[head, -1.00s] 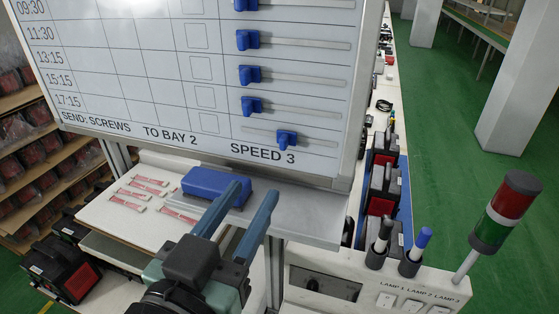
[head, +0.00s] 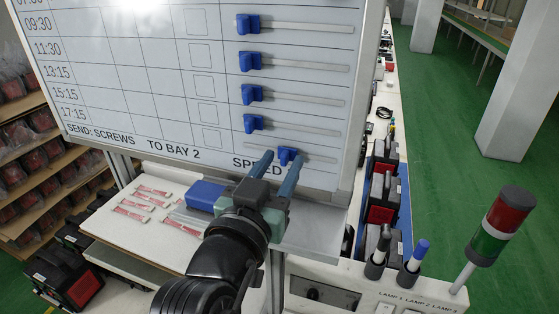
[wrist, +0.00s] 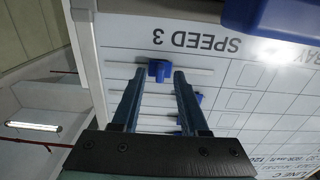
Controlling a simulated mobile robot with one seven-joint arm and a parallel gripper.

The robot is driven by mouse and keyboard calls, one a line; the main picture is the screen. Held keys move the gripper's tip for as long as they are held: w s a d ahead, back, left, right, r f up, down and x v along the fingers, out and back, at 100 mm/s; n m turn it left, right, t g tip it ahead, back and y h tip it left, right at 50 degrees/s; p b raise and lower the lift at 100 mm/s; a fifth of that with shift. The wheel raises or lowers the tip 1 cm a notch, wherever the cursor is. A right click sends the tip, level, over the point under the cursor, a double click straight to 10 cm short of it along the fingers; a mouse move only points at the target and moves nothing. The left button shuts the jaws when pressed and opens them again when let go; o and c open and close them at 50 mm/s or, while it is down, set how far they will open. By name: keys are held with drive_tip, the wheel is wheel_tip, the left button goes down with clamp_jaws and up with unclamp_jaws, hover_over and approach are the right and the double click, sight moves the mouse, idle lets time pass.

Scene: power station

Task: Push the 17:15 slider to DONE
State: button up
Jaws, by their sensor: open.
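The 17:15 slider is a blue knob (head: 288,155) on the lowest track of the whiteboard (head: 120,75). It stands near the middle of its track, to the right of the knobs above it, which are at their left ends. My gripper (head: 283,157) is open and reaches up to this knob. In the wrist view the knob (wrist: 158,70) appears between the two fingertips (wrist: 159,72). I cannot tell whether they touch it. The fingers partly cover the track and the "SPEED 3" lettering in the head view. No DONE label is visible.
The other blue knobs (head: 252,94) sit close above. A metal ledge (head: 315,235) juts out below the board. A blue block (head: 203,195) and red-and-white strips (head: 135,205) lie below. Markers (head: 413,257) and a red-green lamp post (head: 497,225) stand at right.

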clamp_jaws()
idle(1.4)
